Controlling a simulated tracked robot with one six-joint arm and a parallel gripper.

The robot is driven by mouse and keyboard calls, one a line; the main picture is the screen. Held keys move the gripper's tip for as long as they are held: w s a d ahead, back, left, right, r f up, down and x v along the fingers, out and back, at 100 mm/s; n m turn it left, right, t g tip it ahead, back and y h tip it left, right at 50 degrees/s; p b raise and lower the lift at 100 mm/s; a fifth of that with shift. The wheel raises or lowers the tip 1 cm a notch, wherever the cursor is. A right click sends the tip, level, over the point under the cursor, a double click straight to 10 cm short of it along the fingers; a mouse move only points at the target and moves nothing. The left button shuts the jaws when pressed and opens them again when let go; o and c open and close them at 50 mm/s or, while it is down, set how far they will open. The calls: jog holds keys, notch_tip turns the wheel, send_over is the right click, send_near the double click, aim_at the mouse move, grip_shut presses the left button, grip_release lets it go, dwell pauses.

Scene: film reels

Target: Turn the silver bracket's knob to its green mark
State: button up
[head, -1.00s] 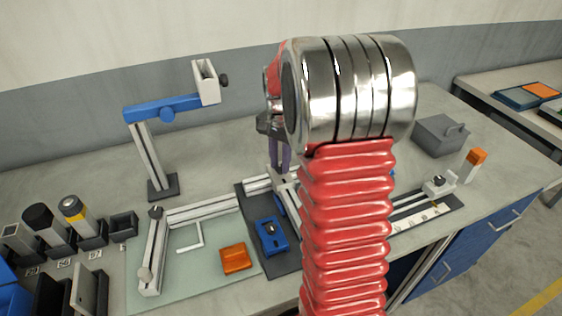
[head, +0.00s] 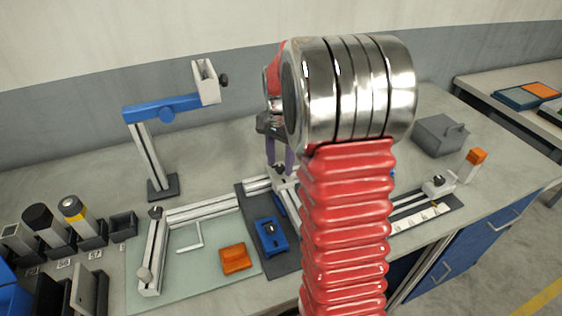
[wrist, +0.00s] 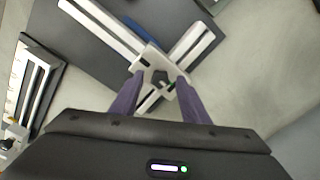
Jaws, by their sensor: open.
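The silver bracket (wrist: 147,60) sits at the joint of two silver rails in the wrist view, with a small dark knob (wrist: 160,77) on it. A bit of green (wrist: 172,85) shows beside the knob, on its right. My gripper (wrist: 159,83) is open, with one purple finger on each side of the knob. I cannot tell whether the fingers touch it. In the head view my gripper (head: 279,155) points down over the bracket (head: 288,182), and the dark knob (head: 279,167) shows between the fingers. My arm hides part of the bracket there. The knob's pointing direction is too small to read.
A blue block (head: 270,236) and an orange block (head: 235,258) lie left of my arm. A blue-armed stand (head: 160,107) rises at the left. A scale strip with a slider (head: 437,187) and a grey box (head: 440,134) are at the right.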

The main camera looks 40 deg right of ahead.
aim_at(280, 168)
notch_tip(280, 168, up, 14)
jog(key=shift+f, duration=0.15)
dwell(0.7)
dwell(0.5)
jog(key=s+a+f+n+t, duration=0.2)
jog(key=s+a+n+t, duration=0.3)
jog(key=s+a+n, duration=0.9)
jog(key=shift+s+a+n+t, duration=0.3)
jog(key=shift+s+a, duration=2.45)
jog(key=shift+a, duration=2)
